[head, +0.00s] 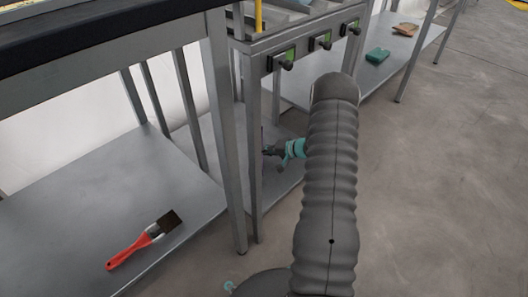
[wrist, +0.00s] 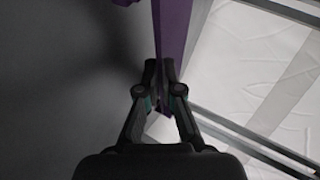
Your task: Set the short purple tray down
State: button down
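The short purple tray (wrist: 173,32) shows in the wrist view as a narrow purple strip running from the top edge down between my fingertips. My gripper (wrist: 161,70) is closed with one finger on each side of it. Only part of the tray shows. In the head view my gripper (head: 270,150) is low inside the metal frame, above the lower shelf (head: 284,190), with a thin dark edge of the tray (head: 263,138) at its tip. My arm hides part of this area. I cannot tell whether the tray touches the shelf.
A green object (head: 377,55) and a tan object (head: 404,30) lie on the shelf farther back. Metal legs (head: 226,140) stand close left of my gripper. Open floor (head: 440,180) is at right.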

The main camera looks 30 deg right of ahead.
jog(key=c, duration=1.6)
grip_release()
jog(key=shift+s+d+r, duration=0.15)
jog(key=shift+s+r, duration=0.05)
jog(key=p+v, duration=0.1)
jog(key=v, duration=1)
jog(key=shift+s+d, duration=0.15)
jog(key=shift+s, duration=0.05)
jog(key=shift+s, duration=0.1)
